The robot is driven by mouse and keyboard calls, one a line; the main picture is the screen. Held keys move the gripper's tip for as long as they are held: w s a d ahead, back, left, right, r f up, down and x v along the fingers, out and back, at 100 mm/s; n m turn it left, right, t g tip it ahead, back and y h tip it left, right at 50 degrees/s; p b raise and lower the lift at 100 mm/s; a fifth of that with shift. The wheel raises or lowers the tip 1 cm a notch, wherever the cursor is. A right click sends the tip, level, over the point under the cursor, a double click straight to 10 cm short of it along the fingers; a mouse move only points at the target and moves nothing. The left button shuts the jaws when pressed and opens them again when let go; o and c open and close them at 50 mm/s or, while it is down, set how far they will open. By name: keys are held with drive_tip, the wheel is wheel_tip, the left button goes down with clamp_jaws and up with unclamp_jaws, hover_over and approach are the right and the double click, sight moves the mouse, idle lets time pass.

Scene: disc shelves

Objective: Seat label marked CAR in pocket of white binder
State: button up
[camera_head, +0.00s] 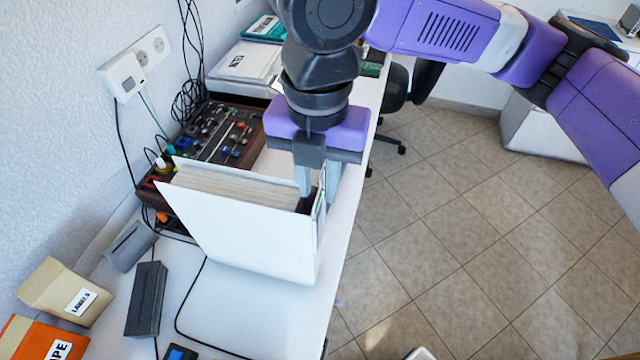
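The white binder (245,230) stands upright on the white desk near its right edge, with its pages showing along the top. Its spine side faces right, and a narrow, pocket-like strip (318,215) shows there nearly edge-on. My gripper (318,192) points down at the binder's right end. Its two fingers stand apart, one at the inner side of the spine edge and one just outside it. Whether they touch the binder is not clear. I cannot make out the CAR label or its lettering; the fingers and the steep angle hide much of the spine.
A tan box marked LABELS (65,292), an orange box (40,340) and dark grey blocks (147,298) are at the lower left. A wooden tray of electronic parts (225,130) sits behind the binder. Cables cross the desk. Tiled floor (430,230) lies open to the right.

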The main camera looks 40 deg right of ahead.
wheel_tip(320, 180, up, 11)
drive_tip(key=shift+f+p, duration=0.15)
drive_tip(key=shift+p, duration=0.2)
drive_tip(key=shift+s+d, duration=0.1)
idle(0.3)
